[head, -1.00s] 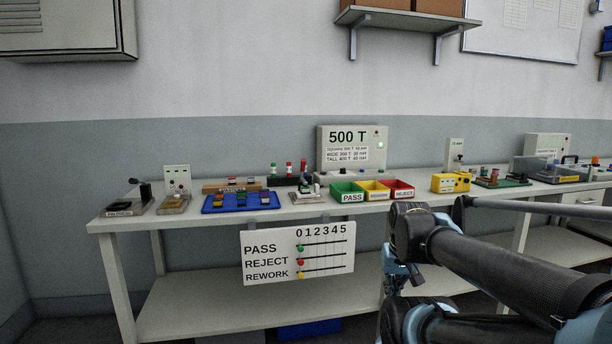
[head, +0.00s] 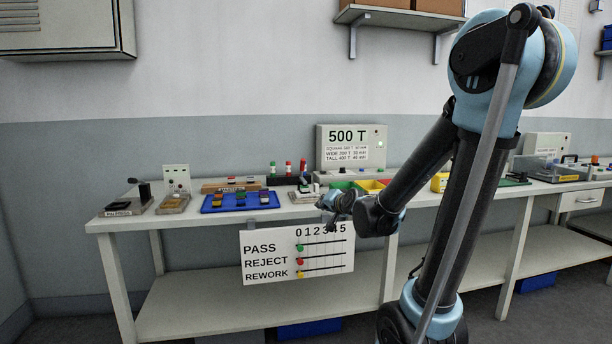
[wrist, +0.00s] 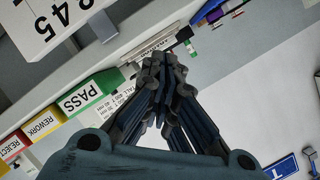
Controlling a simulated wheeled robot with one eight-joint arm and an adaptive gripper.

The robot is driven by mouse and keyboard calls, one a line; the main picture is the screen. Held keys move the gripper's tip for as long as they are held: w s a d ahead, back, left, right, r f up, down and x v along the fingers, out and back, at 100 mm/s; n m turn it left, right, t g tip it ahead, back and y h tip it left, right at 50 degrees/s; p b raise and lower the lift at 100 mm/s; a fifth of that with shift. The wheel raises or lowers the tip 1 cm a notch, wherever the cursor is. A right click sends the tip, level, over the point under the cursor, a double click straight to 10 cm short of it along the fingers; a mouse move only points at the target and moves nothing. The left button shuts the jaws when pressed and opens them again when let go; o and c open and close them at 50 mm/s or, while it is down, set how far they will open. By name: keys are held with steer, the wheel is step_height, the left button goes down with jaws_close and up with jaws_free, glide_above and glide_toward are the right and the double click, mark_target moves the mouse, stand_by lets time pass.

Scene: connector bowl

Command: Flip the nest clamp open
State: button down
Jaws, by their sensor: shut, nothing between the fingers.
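The nest clamp (head: 304,186) is a small dark lever part on a pale nest block (head: 302,197) near the bench's front edge, right of the blue tray. It is small in the head view, and I cannot tell the lever's exact position. My gripper (head: 328,203) is just right of and in front of the nest in the head view. Its fingers are shut and empty in the wrist view (wrist: 156,68). They cover part of the nest area there, and contact with the clamp cannot be made out.
The blue tray (head: 222,208) with several parts lies left of the nest. The PASS bin (head: 343,185) and yellow bin (head: 370,186) stand to its right, partly behind my arm. A tally board (head: 262,262) hangs at the bench front. The 500 T display (head: 350,137) stands behind.

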mark_target(303, 170)
steer(key=w+a+r+m+t, duration=0.1)
steer(key=w+a+m+t, duration=0.1)
steer(key=w+a+r+m+t, duration=0.1)
steer(key=w+a+m+t, duration=0.1)
steer(key=w+m, duration=0.1)
steer(key=w+a+r+m+t+h, duration=0.1)
steer(key=w+a+m+t, duration=0.1)
steer(key=w+m+t, duration=0.1)
steer(key=shift+a+r, duration=0.2)
steer(key=shift+a, duration=0.2)
steer(key=shift+f+m+t+h, duration=0.25)
steer(key=shift+m+t+h, duration=0.25)
steer(key=shift+m, duration=0.5)
steer(key=shift+w+f+m+t+h, duration=0.1)
steer(key=shift+f+m+t+h, duration=0.35)
steer(key=shift+m+h, duration=0.55)
steer(key=shift+d+f+m+t+h, duration=0.2)
steer(key=shift+f+m+h, duration=0.3)
steer(key=shift+m, duration=0.7)
steer(key=x, duration=1.3)
steer(key=shift+w+a+r, duration=0.1)
steer(key=shift+w+r, duration=0.1)
steer(key=shift+w, duration=0.1)
steer(key=shift+w+r, duration=0.1)
steer(key=shift+r, duration=0.05)
